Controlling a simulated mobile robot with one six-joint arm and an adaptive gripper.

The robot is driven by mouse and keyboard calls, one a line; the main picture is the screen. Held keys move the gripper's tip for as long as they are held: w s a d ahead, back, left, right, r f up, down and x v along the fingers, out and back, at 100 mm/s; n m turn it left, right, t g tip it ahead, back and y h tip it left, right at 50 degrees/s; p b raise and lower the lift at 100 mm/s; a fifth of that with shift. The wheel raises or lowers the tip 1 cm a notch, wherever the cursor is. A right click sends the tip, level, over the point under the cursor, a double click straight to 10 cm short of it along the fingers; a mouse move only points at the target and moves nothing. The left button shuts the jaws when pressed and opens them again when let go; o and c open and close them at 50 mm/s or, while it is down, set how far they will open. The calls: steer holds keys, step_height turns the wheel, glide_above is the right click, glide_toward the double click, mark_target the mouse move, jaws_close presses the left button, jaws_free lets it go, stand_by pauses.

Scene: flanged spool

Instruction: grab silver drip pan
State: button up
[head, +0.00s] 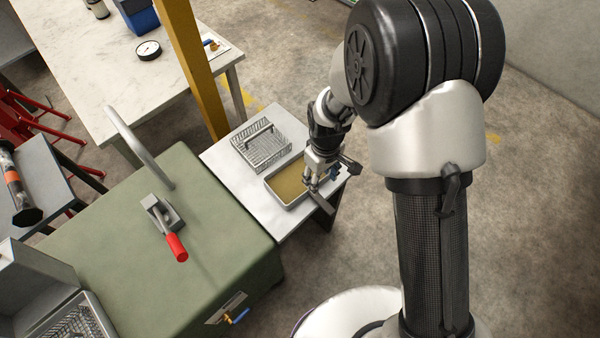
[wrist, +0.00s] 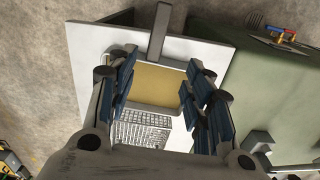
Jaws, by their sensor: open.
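The silver drip pan (head: 285,188) is a shallow rectangular tray with a yellowish-brown inside, lying on a small white table. It also shows in the wrist view (wrist: 160,87), with a flat grey bar (wrist: 158,32), which looks like its handle, running out from its far rim. My gripper (head: 318,186) is over the pan's right end in the head view and hides part of it. In the wrist view my gripper (wrist: 160,72) is open, its fingers on either side of the pan. Nothing is held. I cannot tell the height gap between fingertips and pan.
A wire basket (head: 262,147) stands close beside the pan on the white table (head: 222,155). A green cabinet (head: 110,240) with a red-handled clamp (head: 175,245) adjoins the table. A yellow post (head: 195,70) rises behind. Floor to the right is clear.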

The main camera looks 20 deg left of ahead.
steer(key=b, duration=0.2)
glide_above(321, 199)
steer(key=f, duration=1)
steer(key=shift+s+a, duration=0.15)
steer(key=shift+a, duration=0.2)
steer(key=f, duration=0.1)
steer(key=f+b, duration=0.1)
steer(key=f, duration=0.1)
steer(key=f+b, duration=0.1)
steer(key=f, duration=0.1)
steer(key=shift+d, duration=0.35)
steer(key=shift+c, duration=0.6)
jaws_close()
